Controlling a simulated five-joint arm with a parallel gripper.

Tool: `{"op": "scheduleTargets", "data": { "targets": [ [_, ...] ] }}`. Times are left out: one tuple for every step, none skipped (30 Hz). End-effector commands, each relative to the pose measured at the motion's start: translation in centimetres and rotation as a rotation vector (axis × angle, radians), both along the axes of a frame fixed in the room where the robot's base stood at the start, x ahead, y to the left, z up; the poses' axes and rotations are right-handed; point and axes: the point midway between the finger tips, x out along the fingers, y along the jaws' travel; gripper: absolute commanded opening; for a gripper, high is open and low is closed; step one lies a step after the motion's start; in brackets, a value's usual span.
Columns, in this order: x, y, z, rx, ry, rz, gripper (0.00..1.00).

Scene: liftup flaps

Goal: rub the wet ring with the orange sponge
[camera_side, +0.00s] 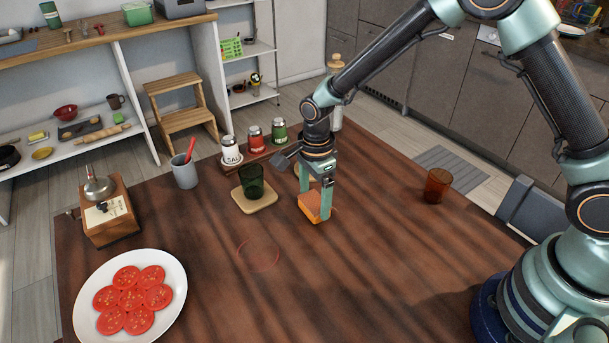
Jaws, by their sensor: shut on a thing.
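The orange sponge (312,206) is between the two fingers of my gripper (316,203), which is shut on it. My gripper points down, to the right of the green glass. I cannot tell whether the sponge touches the table or hangs just above it. The wet ring (258,254) is a thin reddish circle on the dark wooden table (350,280). It lies to the left of the sponge and nearer the camera, and nothing covers it.
A dark green glass (251,181) stands on a wooden coaster (268,202) behind the ring. A plate (176,283) of tomato slices is at the front left. A grinder (105,215), a grey cup (185,172) and an amber glass (437,185) stand around. The table's front middle is clear.

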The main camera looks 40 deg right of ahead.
Motion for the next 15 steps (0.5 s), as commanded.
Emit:
{"op": "scheduleTargets", "data": {
  "targets": [
    [0.5,0.0,0.0,0.0,0.0,-0.001,0.42],
    [0.8,0.0,-0.1,0.0,0.0,-0.001,0.42],
    [1.1,0.0,0.0,0.0,0.0,-0.001,0.42],
    [1.3,-0.2,-0.1,0.0,0.001,-0.001,0.42],
    [1.2,-0.6,0.0,0.0,0.001,-0.002,0.42],
    [1.1,-1.0,0.0,0.0,0.001,-0.002,0.42],
    [0.8,-0.9,0.0,-0.001,0.001,0.0,0.42],
    [0.5,-0.9,0.0,0.0,0.001,0.001,0.42],
    [0.1,-0.8,0.0,-0.001,0.001,0.001,0.42],
    [-0.1,-0.8,0.0,0.0,0.001,0.001,0.42],
    [-0.4,-0.8,0.0,-0.001,0.002,0.001,0.42],
    [-0.8,-0.8,0.0,0.0,0.001,0.001,0.42],
    [-1.1,-0.8,0.0,0.0,0.001,0.001,0.42],
    [-1.4,-0.8,0.0,0.0,0.001,0.001,0.42],
    [-1.8,-0.8,0.0,-0.001,0.002,0.001,0.42]
  ]
}}
